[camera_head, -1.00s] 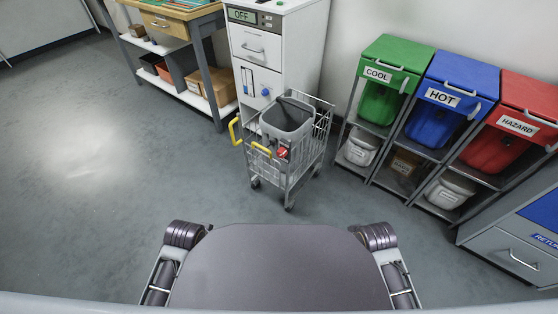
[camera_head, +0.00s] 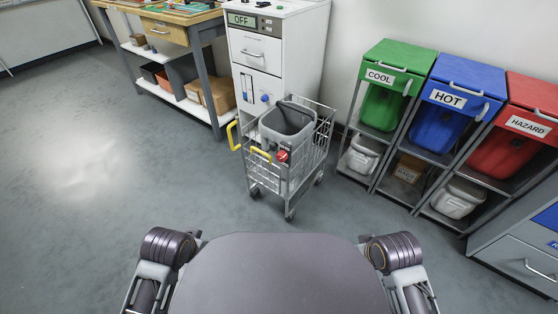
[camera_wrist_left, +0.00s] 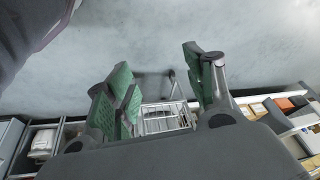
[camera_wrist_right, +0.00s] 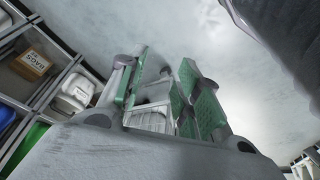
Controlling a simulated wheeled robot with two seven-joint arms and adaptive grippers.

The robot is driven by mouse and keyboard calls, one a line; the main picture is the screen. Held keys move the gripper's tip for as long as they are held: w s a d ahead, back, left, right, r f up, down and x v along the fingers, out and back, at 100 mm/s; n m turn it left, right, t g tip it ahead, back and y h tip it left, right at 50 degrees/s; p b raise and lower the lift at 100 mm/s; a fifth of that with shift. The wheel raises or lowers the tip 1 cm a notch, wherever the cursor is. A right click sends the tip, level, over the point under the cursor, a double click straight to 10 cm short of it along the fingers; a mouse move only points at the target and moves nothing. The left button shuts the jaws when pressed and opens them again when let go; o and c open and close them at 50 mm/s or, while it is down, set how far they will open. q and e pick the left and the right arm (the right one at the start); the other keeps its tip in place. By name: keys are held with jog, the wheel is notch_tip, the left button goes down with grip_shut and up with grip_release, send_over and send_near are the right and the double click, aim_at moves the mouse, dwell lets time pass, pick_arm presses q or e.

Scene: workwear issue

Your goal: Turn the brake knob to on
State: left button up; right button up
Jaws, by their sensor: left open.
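A grey bin (camera_head: 287,122) sits in the cart. A white cabinet (camera_head: 277,60) with an OFF display stands behind it. Green (camera_head: 380,107), blue (camera_head: 436,123) and red (camera_head: 500,150) bins stand on racks at right. The floor (camera_head: 110,190) at left is clear.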

pick_arm(q)
jog(key=w+a+r+m+t+y, duration=0.1)
jog(key=w+r+m+t, duration=0.3)
jog(key=w+m+t, duration=0.35)
jog(key=w+a+r+m+t+y, duration=0.1)
jog(key=w+r+m+t, duration=0.35)
jog(key=w+m, duration=0.5)
jog(key=w+d+r+m+t+h, duration=0.1)
jog(key=w+d+r+m+h, duration=0.1)
jog(key=w+d+m, duration=0.15)
jog(key=m+g+h, duration=0.2)
jog(key=m+h, duration=0.8)
jog(key=m, duration=0.9)
send_near(279, 158)
jog(key=s+a, duration=0.3)
jog(key=shift+d+r+m+g+h, duration=0.1)
jog(key=shift+d+m+g+h, duration=0.05)
jog(key=shift+m+g+h, duration=0.35)
pick_arm(e)
jog(key=a+f+t+y, duration=0.2)
jog(key=a+f+y, duration=0.1)
jog(key=a+f, duration=0.6)
jog(key=shift+f+t+y, duration=0.4)
jog(key=shift+f, duration=0.25)
pick_arm(q)
jog(key=shift+w+d, duration=0.1)
jog(key=shift+w, duration=0.05)
pick_arm(e)
jog(key=shift+w, duration=0.1)
